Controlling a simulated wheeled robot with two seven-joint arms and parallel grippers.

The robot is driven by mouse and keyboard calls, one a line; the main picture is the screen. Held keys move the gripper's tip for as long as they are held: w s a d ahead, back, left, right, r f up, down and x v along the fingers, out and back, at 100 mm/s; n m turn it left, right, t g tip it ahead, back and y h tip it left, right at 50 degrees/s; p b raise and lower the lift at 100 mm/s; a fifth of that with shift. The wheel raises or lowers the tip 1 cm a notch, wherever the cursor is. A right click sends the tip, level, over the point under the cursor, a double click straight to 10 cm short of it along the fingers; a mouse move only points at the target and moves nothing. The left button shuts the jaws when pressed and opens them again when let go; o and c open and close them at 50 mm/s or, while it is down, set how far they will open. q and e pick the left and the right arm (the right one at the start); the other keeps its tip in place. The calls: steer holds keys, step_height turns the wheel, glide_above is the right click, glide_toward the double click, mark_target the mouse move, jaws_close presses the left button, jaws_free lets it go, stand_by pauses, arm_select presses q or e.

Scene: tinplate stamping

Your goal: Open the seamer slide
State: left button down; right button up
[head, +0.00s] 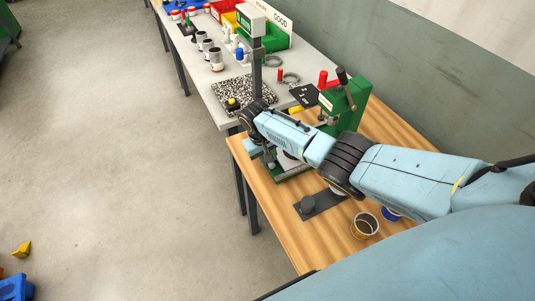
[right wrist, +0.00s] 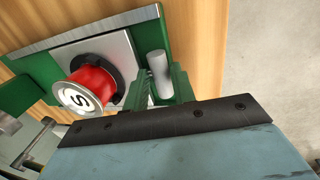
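The seamer (head: 345,105) is a green machine with a black-knobbed lever, standing on the wooden bench. My right arm reaches over it from the right and hides much of its front. In the right wrist view, a grey slide plate (right wrist: 124,50) lies on the seamer's green base (right wrist: 42,69). A red can (right wrist: 96,80) with a pale lid marked S sits in a black ring on the plate. A grey upright cylindrical handle (right wrist: 160,76) stands beside it. My right gripper (right wrist: 163,75) has its green fingers on either side of the handle; whether they press on it is unclear. My left gripper is out of view.
A dark plate with a round block (head: 308,204), an open can (head: 365,225) and a blue can (head: 391,213) are on the near wooden bench (head: 283,238). A grey table (head: 215,88) beyond holds cans, bins and a speckled pad. The floor at left is mostly free.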

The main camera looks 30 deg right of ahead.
steer(key=shift+o, duration=1.3)
steer(key=shift+r, duration=0.1)
steer(key=shift+a+r, duration=0.1)
steer(key=shift+r, duration=0.25)
step_height(320, 180, up, 12)
steer(key=a+p, duration=0.2)
steer(key=shift+a+r, duration=0.15)
steer(key=shift+a, duration=0.05)
